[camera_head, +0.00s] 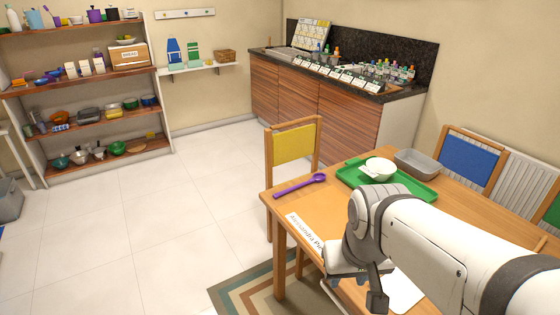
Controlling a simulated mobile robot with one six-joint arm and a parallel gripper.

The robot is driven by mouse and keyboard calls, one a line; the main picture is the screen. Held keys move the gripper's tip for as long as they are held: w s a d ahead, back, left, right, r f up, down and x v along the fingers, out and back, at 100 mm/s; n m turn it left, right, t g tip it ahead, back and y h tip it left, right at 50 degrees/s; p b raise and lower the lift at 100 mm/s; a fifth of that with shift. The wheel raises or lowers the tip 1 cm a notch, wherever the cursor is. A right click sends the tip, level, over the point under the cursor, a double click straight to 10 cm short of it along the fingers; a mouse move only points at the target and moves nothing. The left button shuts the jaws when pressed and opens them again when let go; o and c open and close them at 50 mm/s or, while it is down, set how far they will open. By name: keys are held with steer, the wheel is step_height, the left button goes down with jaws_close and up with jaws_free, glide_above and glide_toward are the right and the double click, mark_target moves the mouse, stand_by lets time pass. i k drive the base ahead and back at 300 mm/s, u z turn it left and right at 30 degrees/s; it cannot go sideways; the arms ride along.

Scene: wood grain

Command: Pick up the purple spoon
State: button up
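The purple spoon (299,187) lies on the wooden table (264,196) near its left corner. Its bowl end points right and its handle points left toward the table edge. My gripper (357,297) hangs from my arm at the lower middle of the view, nearer to the camera than the spoon and to its right, clear of it. Its fingers are partly hidden and small, so I cannot tell how far apart they are.
A green tray (419,191) holds a white bowl (381,167). A grey container (417,163) is beside the bowl. A yellow-backed chair (294,143) stands behind the spoon's table edge. A blue-backed chair (468,160) is at the far side. Open floor lies left.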

mark_target(320, 177)
steer(key=u, duration=1.85)
steer(key=i, duration=1.75)
steer(key=z, duration=4.6)
steer(key=i, duration=0.1)
steer(key=u, duration=1.4)
